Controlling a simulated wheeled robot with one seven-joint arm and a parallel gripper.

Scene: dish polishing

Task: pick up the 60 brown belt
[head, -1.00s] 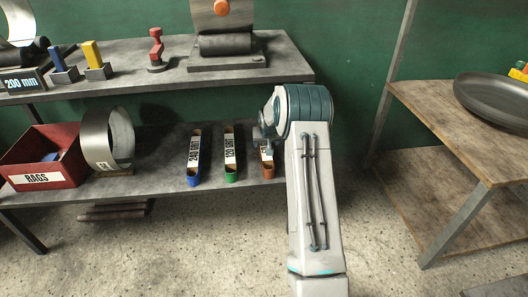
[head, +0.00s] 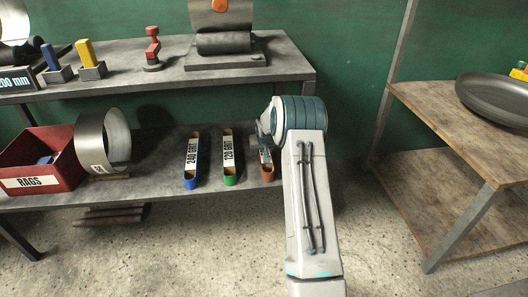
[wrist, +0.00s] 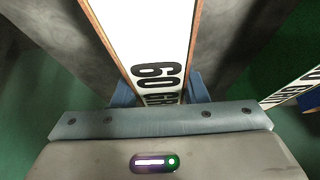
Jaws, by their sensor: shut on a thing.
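The 60 brown belt (head: 267,172) lies on the lower shelf at the right end of a row of belts, partly hidden by my arm. In the wrist view the belt (wrist: 155,40) runs up from between my jaws, with a white face marked "60 GR" and brown edges. My gripper (wrist: 160,92) is shut on the belt, with blue fingers on both sides of it. In the head view my gripper (head: 264,140) is at the belt, largely hidden behind my wrist.
A green 120 grit belt (head: 228,155) and a blue 240 grit belt (head: 191,160) stand to the left. A red rags box (head: 42,176) and a metal ring (head: 101,142) are further left. The upper shelf (head: 120,65) overhangs behind. A wooden rack (head: 425,115) stands right.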

